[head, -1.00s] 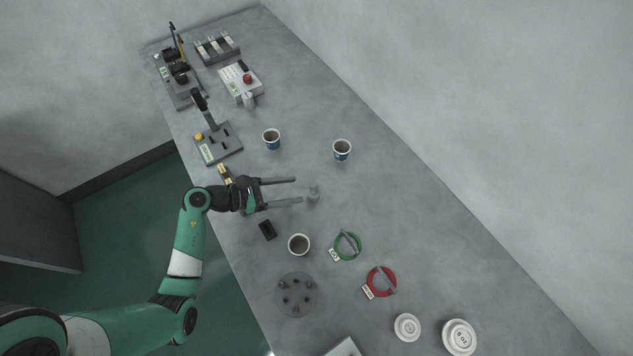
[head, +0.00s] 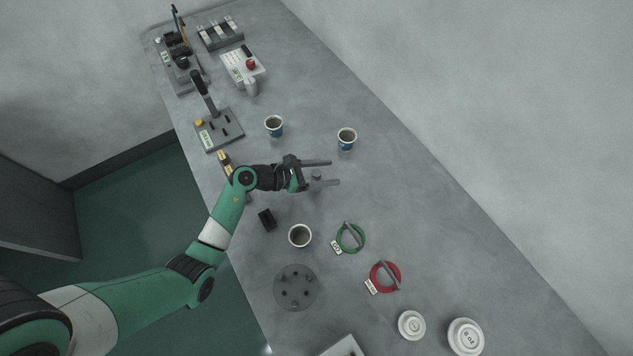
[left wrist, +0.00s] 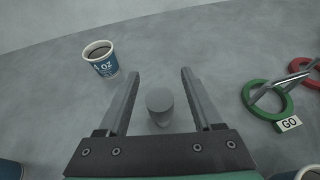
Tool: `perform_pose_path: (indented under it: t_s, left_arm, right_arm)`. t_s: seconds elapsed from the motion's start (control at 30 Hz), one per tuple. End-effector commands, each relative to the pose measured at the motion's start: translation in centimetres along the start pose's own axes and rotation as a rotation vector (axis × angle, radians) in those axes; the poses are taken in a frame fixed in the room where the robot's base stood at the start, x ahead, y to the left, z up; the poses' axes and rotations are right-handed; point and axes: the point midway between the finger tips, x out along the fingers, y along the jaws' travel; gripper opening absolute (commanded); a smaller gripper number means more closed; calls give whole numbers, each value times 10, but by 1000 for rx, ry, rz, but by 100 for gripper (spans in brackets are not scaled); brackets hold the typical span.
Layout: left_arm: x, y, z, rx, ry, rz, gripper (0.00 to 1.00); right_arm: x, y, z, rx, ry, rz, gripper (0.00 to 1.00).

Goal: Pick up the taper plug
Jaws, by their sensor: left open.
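The taper plug (left wrist: 160,104) is a small grey tapered piece standing on the table. In the left wrist view it stands between the two fingers of my left gripper (left wrist: 160,88), with a gap on each side. In the head view the taper plug (head: 316,176) shows between the fingers of my left gripper (head: 330,172), partly hidden by the near finger. The left gripper is open and holds nothing. My right gripper is in neither view.
A blue 4 oz cup (left wrist: 101,58) and another blue cup (head: 274,126) stand beyond the gripper. White discs (head: 466,336) sit lower right. The table's right side is clear.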

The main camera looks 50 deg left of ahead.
Motion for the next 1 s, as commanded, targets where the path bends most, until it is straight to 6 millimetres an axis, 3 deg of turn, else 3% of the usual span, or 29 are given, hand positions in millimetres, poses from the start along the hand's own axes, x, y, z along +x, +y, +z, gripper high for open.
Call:
perform_pose_path:
  t_s: [0.07,0.4,0.83,1.0]
  left_arm:
    - [0,0,0,0,0,0,61]
    - [-1,0,0,0,0,0,0]
    - [-1,0,1,0,-1,0,0]
    - [-5,0,11,1,-1,0,0]
  right_arm:
    - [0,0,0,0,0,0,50]
    - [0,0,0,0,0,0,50]
    - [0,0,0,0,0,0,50]
    - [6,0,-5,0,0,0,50]
